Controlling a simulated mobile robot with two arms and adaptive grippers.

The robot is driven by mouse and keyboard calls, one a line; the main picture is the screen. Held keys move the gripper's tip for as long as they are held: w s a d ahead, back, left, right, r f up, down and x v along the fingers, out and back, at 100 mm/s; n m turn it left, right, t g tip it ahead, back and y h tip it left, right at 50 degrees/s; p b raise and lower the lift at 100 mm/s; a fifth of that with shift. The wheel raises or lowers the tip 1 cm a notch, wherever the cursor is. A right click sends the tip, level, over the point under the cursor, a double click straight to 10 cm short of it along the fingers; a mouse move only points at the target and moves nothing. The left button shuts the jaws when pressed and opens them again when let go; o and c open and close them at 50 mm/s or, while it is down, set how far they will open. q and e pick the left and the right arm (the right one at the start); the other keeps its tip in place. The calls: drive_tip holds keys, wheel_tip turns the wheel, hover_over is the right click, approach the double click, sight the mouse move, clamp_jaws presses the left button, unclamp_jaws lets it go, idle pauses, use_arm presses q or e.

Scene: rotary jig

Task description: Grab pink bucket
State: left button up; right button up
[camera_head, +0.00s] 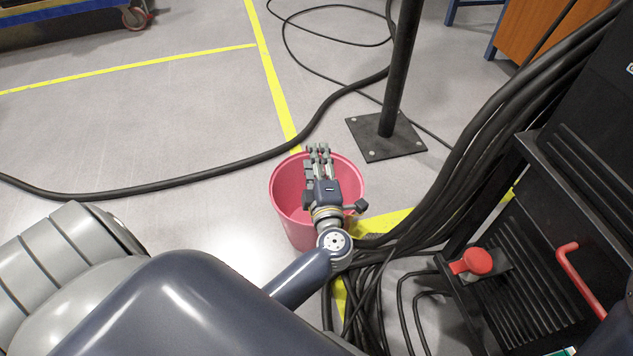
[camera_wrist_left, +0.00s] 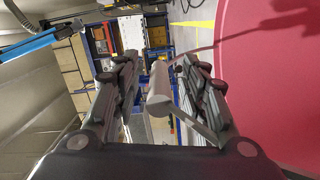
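The pink bucket (camera_head: 283,196) stands on the grey floor near the middle of the head view. Its wall (camera_wrist_left: 275,85) fills the right side of the left wrist view. My left gripper (camera_head: 318,152) is over the bucket, with its fingertips near the far rim, and hides part of the opening. In the left wrist view the two fingers (camera_wrist_left: 160,70) are apart, so it is open. A pale cylinder (camera_wrist_left: 158,92) with a thin rod shows between the fingers; it looks like the bucket's handle grip. I cannot tell whether the fingers touch it. My right gripper is not in view.
A black post on a square base plate (camera_head: 385,138) stands just beyond the bucket. Thick black cables (camera_head: 385,265) run close on its right and front. A black cabinet with a red knob (camera_head: 478,261) stands at the right. The floor at left is mostly open.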

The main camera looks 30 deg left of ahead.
use_arm(q)
drive_tip(key=shift+c, duration=0.4)
clamp_jaws()
drive_tip(key=shift+r, duration=0.1)
drive_tip(key=shift+r, duration=0.1)
